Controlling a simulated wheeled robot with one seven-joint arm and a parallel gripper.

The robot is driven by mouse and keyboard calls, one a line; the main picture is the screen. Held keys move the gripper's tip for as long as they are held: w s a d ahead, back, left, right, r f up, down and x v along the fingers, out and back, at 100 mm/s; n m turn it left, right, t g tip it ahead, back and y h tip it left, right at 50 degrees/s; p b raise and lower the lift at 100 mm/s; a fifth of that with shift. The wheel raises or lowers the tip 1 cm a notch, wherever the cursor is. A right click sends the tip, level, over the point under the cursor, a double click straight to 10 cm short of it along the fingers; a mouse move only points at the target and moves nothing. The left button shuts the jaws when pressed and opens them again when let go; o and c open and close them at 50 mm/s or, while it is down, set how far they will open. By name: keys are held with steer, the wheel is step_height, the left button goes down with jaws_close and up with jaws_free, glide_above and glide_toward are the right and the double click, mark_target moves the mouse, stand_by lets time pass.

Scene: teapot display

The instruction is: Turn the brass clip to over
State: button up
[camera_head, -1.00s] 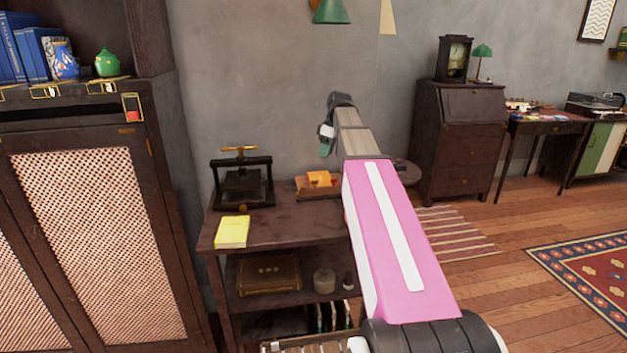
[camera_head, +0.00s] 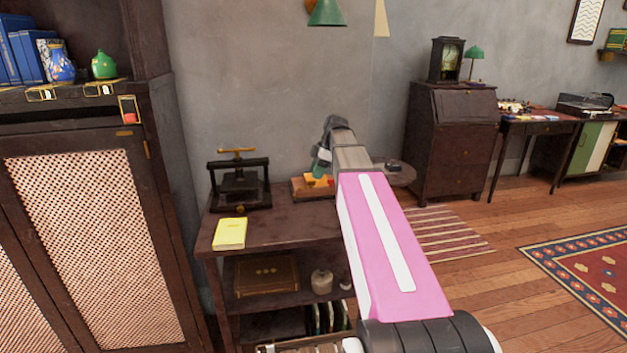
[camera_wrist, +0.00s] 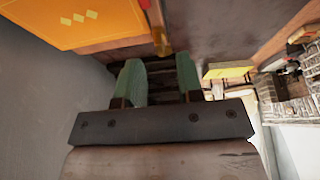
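My gripper (camera_wrist: 159,84) shows two green fingers with a gap between them; it is open and nothing is seen between the tips. A small brass-coloured piece (camera_wrist: 161,42), which looks like the clip, lies just beyond the fingertips in the wrist view, beside an orange panel with yellow diamonds (camera_wrist: 85,22). I see no contact between the fingers and the brass piece. In the head view my gripper (camera_head: 322,163) is over the orange block (camera_head: 318,181) on a wooden base (camera_head: 303,193) at the table's back. The clip cannot be made out there.
The dark table (camera_head: 275,232) also bears a black press (camera_head: 239,186) and a yellow book (camera_head: 230,233). A tall cabinet (camera_head: 90,220) stands on the left and a grey wall (camera_head: 265,80) behind. My pink arm hides the table's right part.

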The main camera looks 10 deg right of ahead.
steer(key=shift+x, duration=1.65)
jaws_close()
